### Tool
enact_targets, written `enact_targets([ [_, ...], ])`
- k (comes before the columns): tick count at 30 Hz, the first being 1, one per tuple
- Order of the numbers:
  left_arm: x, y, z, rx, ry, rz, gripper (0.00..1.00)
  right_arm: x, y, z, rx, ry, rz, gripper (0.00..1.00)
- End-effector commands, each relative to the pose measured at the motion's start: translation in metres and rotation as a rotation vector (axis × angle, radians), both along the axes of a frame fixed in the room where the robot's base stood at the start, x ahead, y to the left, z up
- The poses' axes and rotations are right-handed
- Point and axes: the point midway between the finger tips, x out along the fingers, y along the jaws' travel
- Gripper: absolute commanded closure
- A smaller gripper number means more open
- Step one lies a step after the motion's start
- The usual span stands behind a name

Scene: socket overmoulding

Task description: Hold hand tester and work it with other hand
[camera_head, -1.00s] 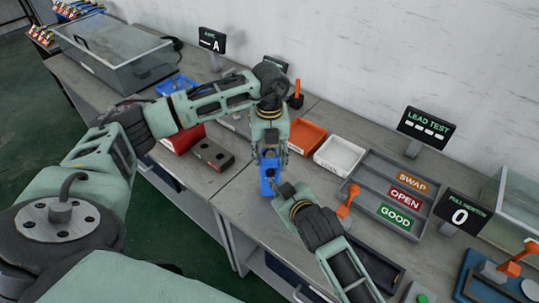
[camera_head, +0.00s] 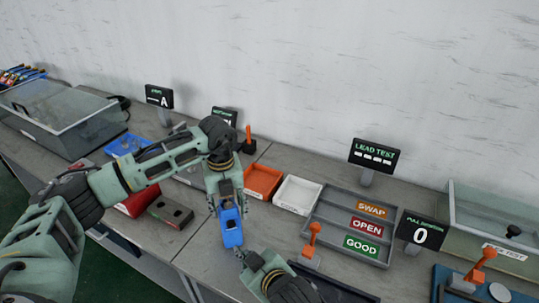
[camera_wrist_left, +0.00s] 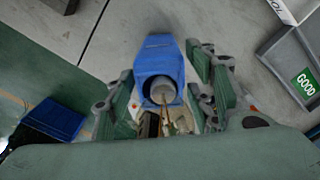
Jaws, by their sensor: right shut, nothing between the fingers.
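The blue hand tester (camera_head: 232,236) is held above the front part of the bench, with a dark patch on its upper face. My left gripper (camera_head: 227,203) is shut on its upper end. In the left wrist view the blue tester body (camera_wrist_left: 160,58) lies between the fingers of my left gripper (camera_wrist_left: 163,98). A grey round part (camera_wrist_left: 163,89) and thin copper-coloured strands show at its near end. My right gripper (camera_head: 243,257) is shut and empty just below the tester's lower end. Whether it touches the tester I cannot tell.
A grey tray labelled SWAP, OPEN and GOOD (camera_head: 323,232) lies right of the grippers, with an orange-handled lever (camera_head: 313,234) beside it. Orange (camera_head: 262,181) and white (camera_head: 297,194) bins stand behind. The LEAD TEST display (camera_head: 375,157) is at the back.

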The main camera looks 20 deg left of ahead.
Motion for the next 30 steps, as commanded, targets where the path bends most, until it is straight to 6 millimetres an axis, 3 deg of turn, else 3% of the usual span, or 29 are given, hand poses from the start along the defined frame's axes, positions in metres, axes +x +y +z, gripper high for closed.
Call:
enact_targets([
  [5,0.0,0.0,0.0,0.0,0.0,0.0,0.32,0.0,0.0,0.0,0.0,0.0,0.0,1.0],
  [17,0.001,0.0,0.006,0.0,-0.001,0.0,0.32,0.0,0.0,0.0,0.0,0.0,0.0,1.0],
  [30,0.001,0.0,0.091,0.0,-0.004,0.0,0.32,0.0,0.0,0.0,0.0,0.0,0.0,1.0],
])
